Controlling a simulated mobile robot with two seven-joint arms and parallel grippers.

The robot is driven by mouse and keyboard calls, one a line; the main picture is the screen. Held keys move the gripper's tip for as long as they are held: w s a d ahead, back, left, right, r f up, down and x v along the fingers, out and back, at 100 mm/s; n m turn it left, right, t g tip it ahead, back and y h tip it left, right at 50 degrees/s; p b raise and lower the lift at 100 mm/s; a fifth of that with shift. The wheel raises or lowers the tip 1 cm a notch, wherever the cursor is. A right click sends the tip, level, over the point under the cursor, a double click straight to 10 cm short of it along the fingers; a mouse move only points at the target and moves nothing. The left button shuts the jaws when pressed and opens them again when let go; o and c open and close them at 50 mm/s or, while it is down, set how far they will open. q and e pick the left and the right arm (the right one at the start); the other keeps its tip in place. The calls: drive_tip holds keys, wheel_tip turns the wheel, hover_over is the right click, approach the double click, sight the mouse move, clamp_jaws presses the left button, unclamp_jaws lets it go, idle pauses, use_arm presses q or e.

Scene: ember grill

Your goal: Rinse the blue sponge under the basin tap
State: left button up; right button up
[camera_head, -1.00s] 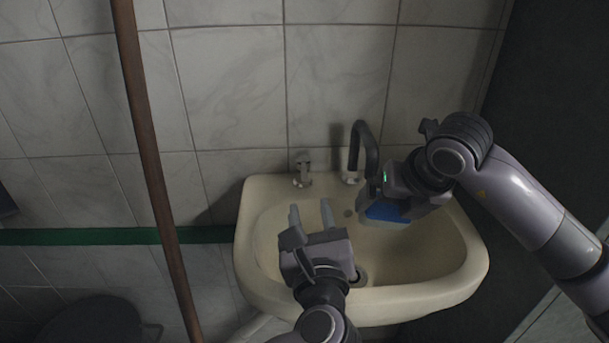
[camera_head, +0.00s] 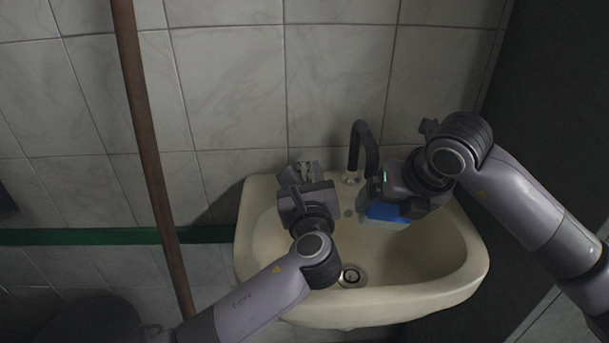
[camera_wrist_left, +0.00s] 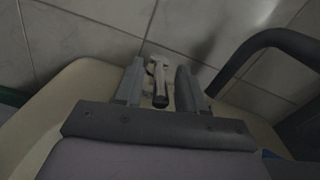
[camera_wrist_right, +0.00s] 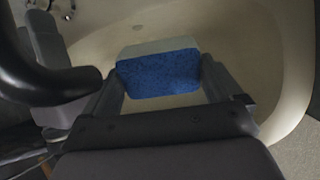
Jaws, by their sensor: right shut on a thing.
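The blue sponge (camera_head: 384,212) is in my right gripper (camera_head: 376,207), which is shut on it under the dark curved tap spout (camera_head: 363,140), above the basin (camera_head: 430,302). In the right wrist view the sponge (camera_wrist_right: 158,75) shows a blue face and a paler layer, between the two fingers. My left gripper (camera_head: 301,178) is at the basin's back left, at the metal tap handle (camera_head: 313,168). In the left wrist view its fingers (camera_wrist_left: 160,88) are apart, with the tap handle (camera_wrist_left: 158,80) between them. I cannot tell whether they touch it. I see no water running.
A brown pole (camera_head: 150,160) stands upright left of the basin. A tiled wall (camera_head: 230,80) is close behind it. The drain (camera_head: 351,276) shows in the basin floor. The front right of the bowl is clear.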

use_arm(q)
clamp_jaws()
drive_tip(key=shift+a+m+h, duration=0.6)
drive_tip(key=shift+m+h, duration=0.3)
drive_tip(key=shift+h, duration=0.4)
drive_tip(key=shift+w+a+m+h, duration=0.1)
drive_tip(key=shift+a+m+h, duration=0.2)
drive_tip(key=shift+m+h, duration=0.65)
drive_tip(key=shift+h, duration=0.25)
unclamp_jaws()
drive_tip(key=shift+n, duration=0.25)
drive_tip(key=v, duration=1.2)
drive_tip(key=shift+r, duration=0.25)
